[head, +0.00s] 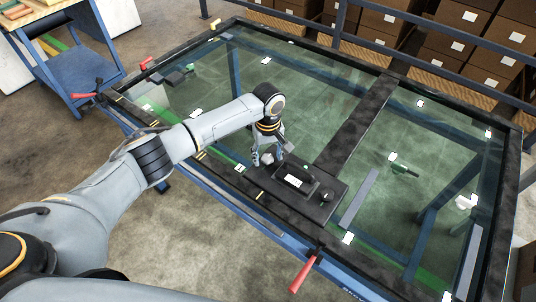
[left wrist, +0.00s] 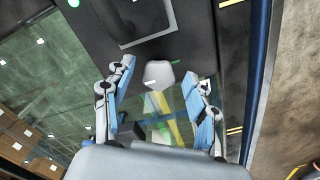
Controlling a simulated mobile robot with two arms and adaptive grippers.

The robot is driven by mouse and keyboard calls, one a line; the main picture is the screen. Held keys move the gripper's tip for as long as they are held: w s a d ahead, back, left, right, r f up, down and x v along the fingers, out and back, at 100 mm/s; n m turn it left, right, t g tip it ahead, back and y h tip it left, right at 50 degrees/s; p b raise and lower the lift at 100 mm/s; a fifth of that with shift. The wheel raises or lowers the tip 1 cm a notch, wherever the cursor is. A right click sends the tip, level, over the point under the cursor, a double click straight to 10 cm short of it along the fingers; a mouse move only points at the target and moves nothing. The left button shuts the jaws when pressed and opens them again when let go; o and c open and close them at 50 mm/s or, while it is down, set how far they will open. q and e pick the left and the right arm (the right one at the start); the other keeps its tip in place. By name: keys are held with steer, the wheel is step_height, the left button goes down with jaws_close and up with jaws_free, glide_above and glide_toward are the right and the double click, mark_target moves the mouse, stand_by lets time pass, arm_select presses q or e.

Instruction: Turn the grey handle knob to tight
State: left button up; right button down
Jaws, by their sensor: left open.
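The grey handle knob (left wrist: 158,73) is a small, light grey, rounded, many-sided piece beside the dark plate. In the head view the grey knob (head: 268,159) shows at the left end of the dark plate (head: 325,209). My left gripper (head: 266,155) reaches down over it. In the left wrist view my left gripper (left wrist: 157,70) is open, with blue-padded fingers on either side of the knob and gaps to both. I cannot tell the knob's exact turn, nor how far the fingers reach down past it. My right gripper does not show.
The plate carries a raised dark block with a white label (head: 294,181). Around it is a large glass panel in a dark frame (head: 356,126). A red lever (head: 301,274) sticks out at the front edge. Brown boxes (head: 466,17) stand behind a rail at the back.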

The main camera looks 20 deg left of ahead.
arm_select(q)
steer(key=c, duration=1.2)
steer(key=shift+o, duration=0.2)
